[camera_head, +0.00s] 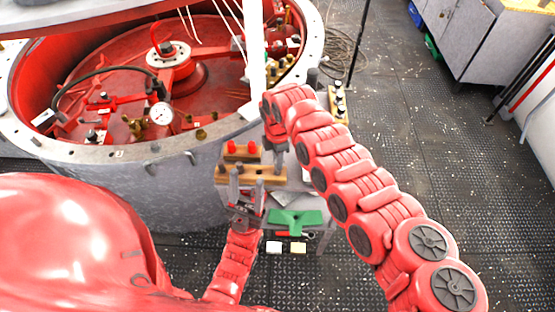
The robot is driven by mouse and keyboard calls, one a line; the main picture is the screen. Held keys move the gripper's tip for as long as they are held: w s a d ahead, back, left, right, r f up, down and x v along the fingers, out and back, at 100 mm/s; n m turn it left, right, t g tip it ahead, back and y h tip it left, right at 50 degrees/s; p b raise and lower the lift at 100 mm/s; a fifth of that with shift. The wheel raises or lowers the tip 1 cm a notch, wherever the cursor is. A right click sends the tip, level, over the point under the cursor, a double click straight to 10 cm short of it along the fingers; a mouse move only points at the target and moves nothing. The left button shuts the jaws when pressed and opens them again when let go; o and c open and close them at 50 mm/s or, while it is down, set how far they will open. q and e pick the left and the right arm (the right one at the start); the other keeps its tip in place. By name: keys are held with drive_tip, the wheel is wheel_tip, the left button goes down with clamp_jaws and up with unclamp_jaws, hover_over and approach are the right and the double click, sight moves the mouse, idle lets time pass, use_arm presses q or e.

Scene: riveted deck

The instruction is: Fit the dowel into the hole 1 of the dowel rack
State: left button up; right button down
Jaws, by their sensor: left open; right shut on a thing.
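A wooden block that looks like the dowel rack (252,174) lies on a small table in the middle of the head view. Holes in it are too small to tell apart by number. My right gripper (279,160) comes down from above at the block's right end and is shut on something. The held thing is hidden or too small to make out; I cannot tell whether it is in a hole. My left gripper (246,187) is open, pointing up just in front of the block, its fingers overlapping the block in the picture.
A second wooden block (241,155) with red pegs stands behind. A large round metal housing (165,172) rises at the left.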

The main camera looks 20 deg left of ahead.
drive_tip(key=shift+f+b, duration=0.7)
drive_tip(key=shift+b, duration=0.05)
drive_tip(key=c, duration=0.6)
unclamp_jaws()
drive_tip(key=shift+c, duration=0.2)
drive_tip(key=shift+r, duration=0.1)
drive_tip(key=shift+w+r, duration=0.1)
drive_tip(key=shift+r, duration=0.25)
wheel_tip(320, 180, up, 17)
drive_tip(key=b, duration=0.5)
drive_tip(key=shift+f, duration=0.2)
drive_tip(key=shift+f, duration=0.1)
